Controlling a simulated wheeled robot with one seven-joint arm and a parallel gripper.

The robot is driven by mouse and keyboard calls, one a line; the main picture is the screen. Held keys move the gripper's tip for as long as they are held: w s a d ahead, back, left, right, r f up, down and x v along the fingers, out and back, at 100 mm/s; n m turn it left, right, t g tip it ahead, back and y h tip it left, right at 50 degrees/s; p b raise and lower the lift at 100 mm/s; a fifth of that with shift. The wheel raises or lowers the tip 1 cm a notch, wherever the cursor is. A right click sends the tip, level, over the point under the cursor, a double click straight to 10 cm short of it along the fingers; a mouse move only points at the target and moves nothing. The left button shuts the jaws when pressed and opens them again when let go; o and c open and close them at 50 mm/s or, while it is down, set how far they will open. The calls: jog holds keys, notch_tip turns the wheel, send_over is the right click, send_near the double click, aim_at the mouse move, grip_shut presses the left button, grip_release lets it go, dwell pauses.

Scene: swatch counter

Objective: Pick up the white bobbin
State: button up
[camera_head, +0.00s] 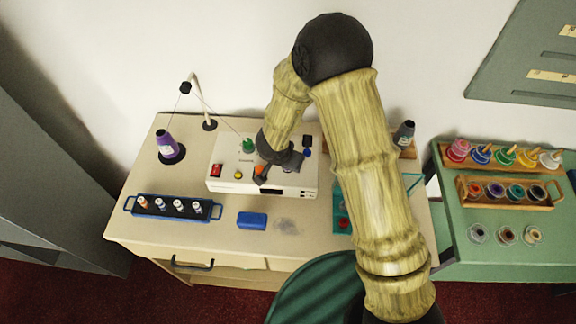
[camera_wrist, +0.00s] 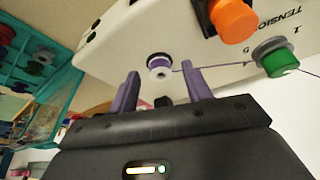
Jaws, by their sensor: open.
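In the wrist view a small white bobbin (camera_wrist: 160,66) with some purple thread on it sits at the white winding machine (camera_wrist: 125,35). A thread runs from its side toward a green knob (camera_wrist: 277,58). My gripper (camera_wrist: 161,84) is open, its two purple fingers pointing at the machine on either side of the bobbin's line. The bobbin appears just beyond the fingertips, between them in the picture; contact cannot be told. In the head view my gripper (camera_head: 274,172) is over the front of the machine (camera_head: 225,178), and the bobbin is hidden there.
An orange knob (camera_wrist: 232,20) is close to the bobbin. A purple thread cone (camera_head: 167,146) stands left of the machine. A blue rack of small bottles (camera_head: 172,208) and a blue block (camera_head: 252,220) lie in front. A teal tray (camera_head: 341,212) is at the right, partly behind my arm.

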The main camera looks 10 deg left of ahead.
jog(key=shift+c, duration=0.2)
jog(key=c, duration=1)
notch_tip(320, 180, up, 10)
jog(key=p, duration=0.3)
